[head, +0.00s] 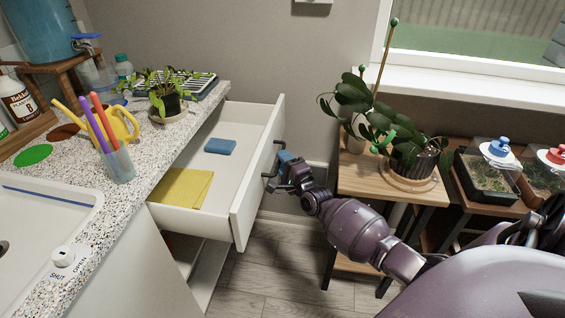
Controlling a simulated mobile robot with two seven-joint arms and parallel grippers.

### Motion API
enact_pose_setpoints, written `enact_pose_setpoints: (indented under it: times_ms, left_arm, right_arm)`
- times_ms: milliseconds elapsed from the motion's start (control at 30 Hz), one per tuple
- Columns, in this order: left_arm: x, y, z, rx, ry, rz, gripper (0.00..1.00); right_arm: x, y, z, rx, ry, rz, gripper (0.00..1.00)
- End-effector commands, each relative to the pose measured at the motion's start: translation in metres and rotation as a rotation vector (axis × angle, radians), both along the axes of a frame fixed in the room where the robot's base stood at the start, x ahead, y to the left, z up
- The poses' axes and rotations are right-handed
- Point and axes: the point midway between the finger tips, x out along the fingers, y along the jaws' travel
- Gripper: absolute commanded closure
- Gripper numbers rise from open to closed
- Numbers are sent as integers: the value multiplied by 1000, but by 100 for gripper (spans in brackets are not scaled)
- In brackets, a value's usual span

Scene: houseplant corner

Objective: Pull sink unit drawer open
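The sink unit drawer (258,185) is white and stands well out from the unit under the speckled counter. Inside it lie a yellow cloth (183,188) and a blue sponge (220,146). Its dark bar handle (269,161) is on the outer face of the front. My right gripper (281,168) is at this handle, with its fingers around or against the bar. The fingers are small and partly hidden, so I cannot tell whether they are closed. My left gripper is not in view.
The counter (134,161) carries a yellow watering can (119,125), a cup of pens (118,164) and a potted plant (168,101). A wooden plant stand (351,178) with potted plants is close to the right of my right arm. Floor shows between drawer and stand.

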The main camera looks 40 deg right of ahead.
Motion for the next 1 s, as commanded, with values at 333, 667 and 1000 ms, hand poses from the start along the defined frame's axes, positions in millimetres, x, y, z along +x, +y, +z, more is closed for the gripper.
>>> enact_pose_setpoints:
  times_ms: [333, 667, 1000]
  left_arm:
    - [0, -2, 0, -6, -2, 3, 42]
    - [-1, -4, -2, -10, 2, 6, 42]
    - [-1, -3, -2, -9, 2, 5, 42]
  right_arm:
    - [0, 0, 0, 0, 0, 0, 94]
    - [-2, -2, -1, -1, 1, 0, 100]
    - [-50, -42, -1, -4, 2, 0, 100]
